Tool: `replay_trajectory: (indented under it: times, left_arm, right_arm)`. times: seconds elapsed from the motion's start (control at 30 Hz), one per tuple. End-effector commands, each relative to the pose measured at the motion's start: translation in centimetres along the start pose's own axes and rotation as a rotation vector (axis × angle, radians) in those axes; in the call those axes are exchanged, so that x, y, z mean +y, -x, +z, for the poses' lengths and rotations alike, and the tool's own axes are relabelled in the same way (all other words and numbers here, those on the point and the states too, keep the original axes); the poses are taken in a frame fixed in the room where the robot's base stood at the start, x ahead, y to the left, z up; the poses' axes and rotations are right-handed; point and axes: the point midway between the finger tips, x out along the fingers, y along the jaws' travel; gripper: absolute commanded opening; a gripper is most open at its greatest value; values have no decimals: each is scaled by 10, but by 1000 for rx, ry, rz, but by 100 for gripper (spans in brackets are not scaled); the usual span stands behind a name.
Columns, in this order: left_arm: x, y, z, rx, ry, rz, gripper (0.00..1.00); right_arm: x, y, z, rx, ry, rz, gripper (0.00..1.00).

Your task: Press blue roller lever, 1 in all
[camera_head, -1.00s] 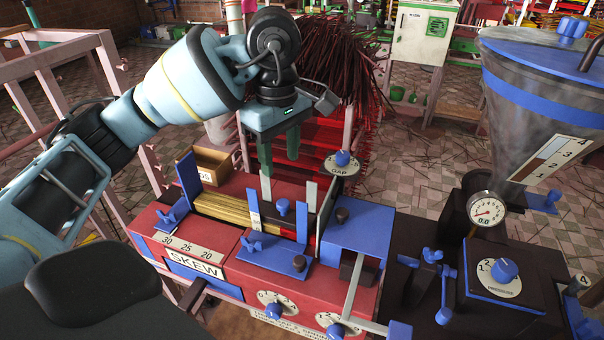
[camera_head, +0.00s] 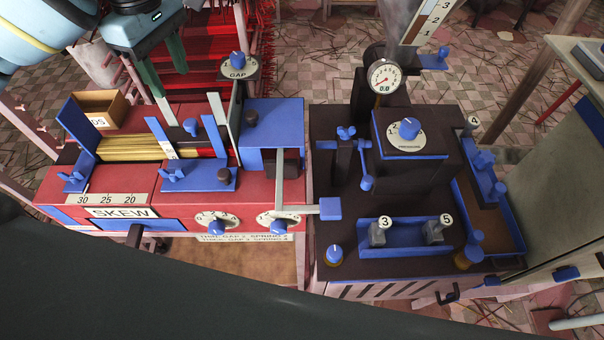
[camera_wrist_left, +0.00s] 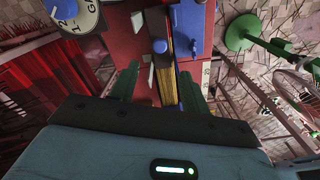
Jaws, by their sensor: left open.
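A grey lever arm with a blue square end (camera_head: 330,208) sticks out from the right front of the red machine (camera_head: 70,185); I cannot tell for sure that it is the roller lever. Other blue knobs and handles sit on the same machine, such as a small blue lever (camera_head: 173,173) on its front plate. My left gripper (camera_head: 169,82) is open and empty, above the back of the red machine near the bundle of tan sticks (camera_head: 125,148). It is well left of the blue square end. In the left wrist view its fingers (camera_wrist_left: 158,72) point at the stick trough.
A dark machine (camera_head: 335,285) stands to the right with a gauge (camera_head: 384,77), a pressure dial (camera_head: 409,128) and a blue tray (camera_head: 365,246) with numbered weights. A cardboard box (camera_head: 112,101) sits at the back left. The GAP dial (camera_head: 238,65) rises right of my gripper.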

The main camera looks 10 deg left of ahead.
Motion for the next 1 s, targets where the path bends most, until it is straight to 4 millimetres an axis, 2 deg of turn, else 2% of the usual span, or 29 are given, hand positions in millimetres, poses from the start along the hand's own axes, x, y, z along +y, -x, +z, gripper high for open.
replay_trajectory:
  times: [0.03,0.37,1.0]
  left_arm:
    - [0,0,0,0,0,0,42]
    - [0,0,0,0,0,0,0]
    - [0,0,0,0,0,0,0]
  right_arm:
    - [0,0,0,0,0,0,36]
    - [0,0,0,1,0,0,36]
    - [0,0,0,1,0,0,36]
